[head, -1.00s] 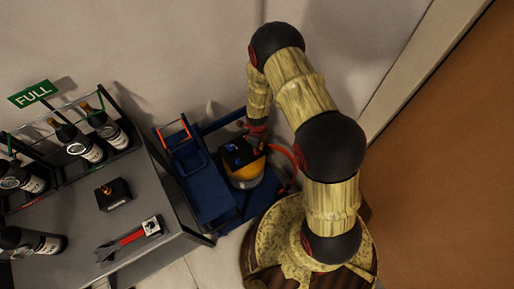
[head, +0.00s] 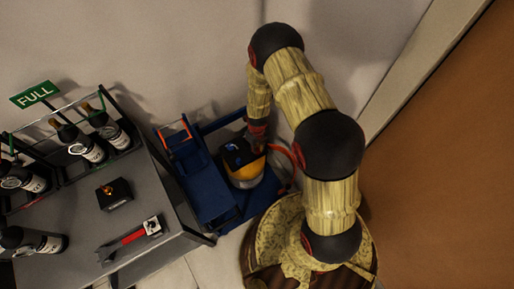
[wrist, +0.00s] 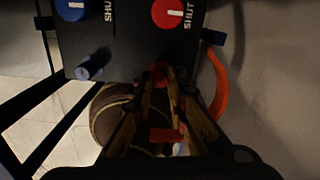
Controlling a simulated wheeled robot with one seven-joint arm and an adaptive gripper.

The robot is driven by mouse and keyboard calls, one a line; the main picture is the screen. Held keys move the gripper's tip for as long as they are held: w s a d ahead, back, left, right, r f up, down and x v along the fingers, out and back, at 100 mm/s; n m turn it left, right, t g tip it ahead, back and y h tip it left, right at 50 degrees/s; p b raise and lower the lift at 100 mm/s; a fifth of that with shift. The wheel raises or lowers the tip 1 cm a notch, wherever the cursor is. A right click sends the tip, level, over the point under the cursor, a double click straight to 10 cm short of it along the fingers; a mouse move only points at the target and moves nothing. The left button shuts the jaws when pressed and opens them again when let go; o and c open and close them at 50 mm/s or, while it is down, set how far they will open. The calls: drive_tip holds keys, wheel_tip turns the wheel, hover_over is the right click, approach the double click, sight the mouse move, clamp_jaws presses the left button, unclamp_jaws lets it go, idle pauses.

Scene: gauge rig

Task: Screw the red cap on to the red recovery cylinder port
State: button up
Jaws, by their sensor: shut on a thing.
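My gripper (wrist: 161,76) is shut on a small red cap (wrist: 159,70), directly below the lower edge of a black panel (wrist: 125,35) in the wrist view. The red port is not distinguishable; the fingertips and cap cover that spot, so I cannot tell whether the cap is on a thread. A red knob (wrist: 168,12) marked SHUT is above the cap. In the head view my arm reaches down over the yellow and grey cylinder (head: 243,174) with a dark top, and the fingertips are hidden.
A blue knob (wrist: 72,8) and a smaller blue fitting (wrist: 90,67) are left of my gripper. A red hose (wrist: 217,85) curves close on its right. A blue cart (head: 203,185) holds the cylinder. A grey table (head: 95,230) with bottles and a red-handled tool (head: 133,236) stands left.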

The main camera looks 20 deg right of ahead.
drive_tip(key=shift+m+p, duration=0.5)
drive_tip(key=shift+m, duration=0.8)
drive_tip(key=o, duration=0.6)
drive_tip(key=shift+o, duration=0.2)
drive_tip(key=o, duration=0.5)
drive_tip(key=shift+o, duration=0.2)
wheel_tip(320, 180, up, 12)
